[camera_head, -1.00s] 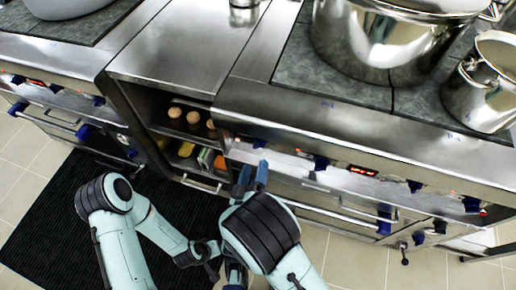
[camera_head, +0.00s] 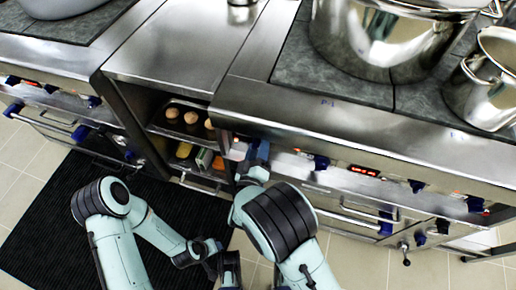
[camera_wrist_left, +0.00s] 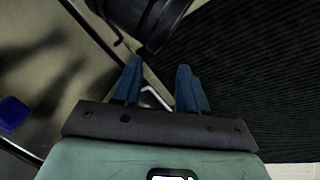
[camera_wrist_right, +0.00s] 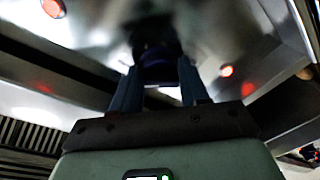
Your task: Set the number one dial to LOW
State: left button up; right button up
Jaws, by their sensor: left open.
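A dark blue dial (camera_wrist_right: 158,68) shows in the right wrist view between the blue fingers of my right gripper (camera_wrist_right: 160,75). The fingers stand open on either side of it; I cannot tell whether they touch it. In the head view my right gripper (camera_head: 256,158) is at the left end of the stove's front panel and hides that dial. The dial's number and LOW mark cannot be read. My left gripper (camera_wrist_left: 160,80) is open and empty over the floor in the left wrist view.
More blue dials (camera_head: 321,162) and a red display (camera_head: 364,170) line the front panel. An oven handle (camera_head: 345,213) runs below. A large steel pot (camera_head: 365,40) stands on the stove.

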pick_arm(q)
jog(key=shift+w+f, duration=0.1)
pick_arm(e)
jog(key=shift+m, duration=0.4)
pick_arm(q)
jog(key=shift+g, duration=0.3)
jog(key=shift+s+a+f+b, duration=0.15)
jog(key=shift+a+f+b, duration=0.15)
jog(key=shift+f+b, duration=0.3)
jog(key=shift+s+a+f+b, duration=0.25)
jog(key=shift+f+b, duration=0.2)
jog(key=shift+f, duration=0.4)
jog(key=shift+s+a+f+b, duration=0.1)
jog(key=shift+a+f+b, duration=0.2)
jog(key=shift+f+b, duration=0.3)
pick_arm(e)
jog(key=shift+a+f+m+t+h, duration=0.1)
jog(key=shift+m+t+h, duration=0.15)
jog(key=shift+m, duration=2.4)
jog(key=shift+f+m+t+h, duration=0.15)
jog(key=shift+m+h, duration=0.2)
jog(key=shift+m, duration=2.3)
pick_arm(q)
jog(key=shift+f, duration=0.15)
pick_arm(e)
jog(key=o, duration=1)
jog(key=shift+r, duration=0.1)
